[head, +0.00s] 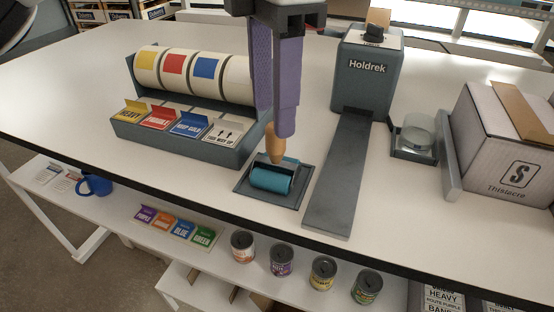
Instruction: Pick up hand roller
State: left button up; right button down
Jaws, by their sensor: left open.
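The hand roller has a teal cylinder (271,179) and an upright wooden handle (274,150). It sits in a shallow dark grey tray (244,187) near the table's front edge. My left gripper (275,128) points down from the top with two long purple fingers. It is open, its fingertips around or just in front of the handle's upper part, which they partly hide. I cannot tell whether either finger touches the handle.
Left stands a label dispenser (184,137) with several rolls. Right are the grey Holdrek unit (361,82) with its long plate (338,180), a glass dish (418,132) and a cardboard box (497,142). A lower shelf holds several cans (282,261). The table's left part is clear.

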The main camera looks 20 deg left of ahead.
aim_at(276, 161)
pick_arm(q)
jog(key=shift+w+f, duration=0.15)
jog(key=shift+f, duration=1.25)
jog(key=shift+w+f, duration=0.1)
jog(key=shift+f, duration=1.25)
jog(key=shift+d, duration=0.1)
grip_shut()
